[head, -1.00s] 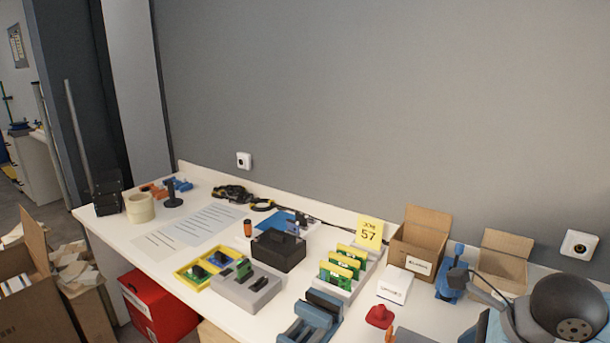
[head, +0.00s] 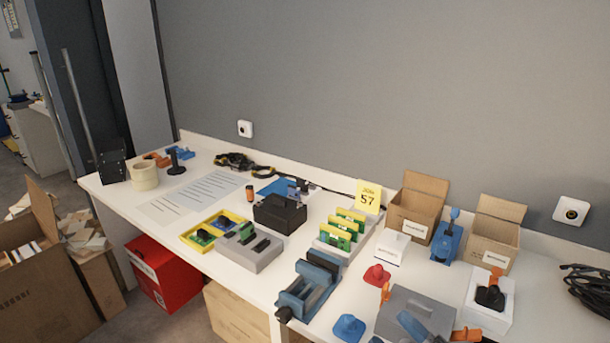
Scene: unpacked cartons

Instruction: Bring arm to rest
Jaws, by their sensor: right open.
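Neither gripper can be made out in the head view now, and no arm crosses the bench. The white workbench (head: 215,270) runs from the left back to the lower right. A black part rests on a white box (head: 479,312) at the right, with an orange piece behind it. A grey block (head: 405,308) lies left of that box, with an orange piece at its left edge. Blue and orange handles show along its front, partly cut by the frame. A blue-grey vise (head: 310,283) stands at the bench's front edge.
Two open cartons (head: 418,203) (head: 492,235) stand against the wall, with a blue fixture (head: 447,238) between them. A rack of green-yellow boards (head: 343,230) and a black box (head: 280,213) fill the middle. Black cable (head: 592,288) lies far right. A red box (head: 165,274) stands below.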

